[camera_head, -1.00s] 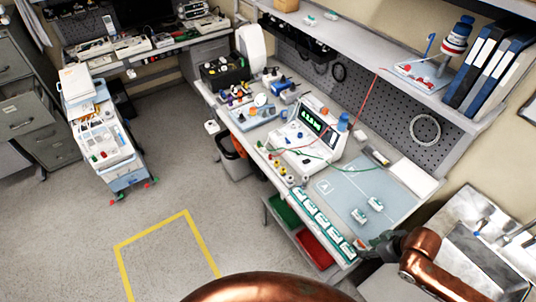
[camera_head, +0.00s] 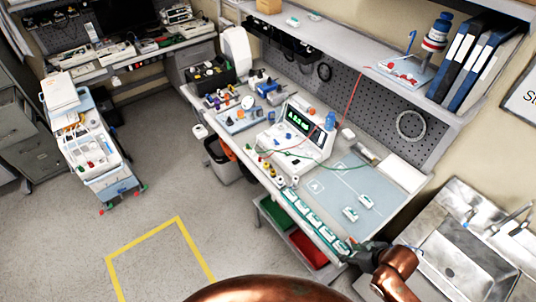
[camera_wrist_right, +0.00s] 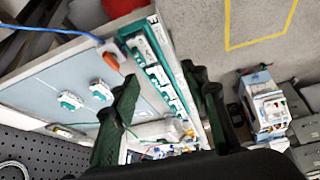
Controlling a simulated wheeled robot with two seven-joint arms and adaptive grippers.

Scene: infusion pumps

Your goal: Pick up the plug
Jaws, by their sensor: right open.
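In the right wrist view, a blue cable ends in a small white and orange piece (camera_wrist_right: 108,50) that looks like a plug, lying near the corner of the bench mat. It is to the left of and beyond my fingers, apart from them. My right gripper (camera_wrist_right: 165,100) is open, with its two dark fingers spread and nothing visible between them. In the head view my right gripper (camera_head: 366,256) is at the front right edge of the bench, by the end of the teal-and-white row. I cannot make out the plug there. My left gripper is not in view.
The row of teal-and-white units (camera_head: 312,229) lines the bench's front edge. Two similar pieces (camera_head: 350,214) lie on the blue-grey mat (camera_head: 325,200). A white device with a green display (camera_head: 297,125) stands behind, with red and green leads. A metal sink (camera_head: 460,250) is at right.

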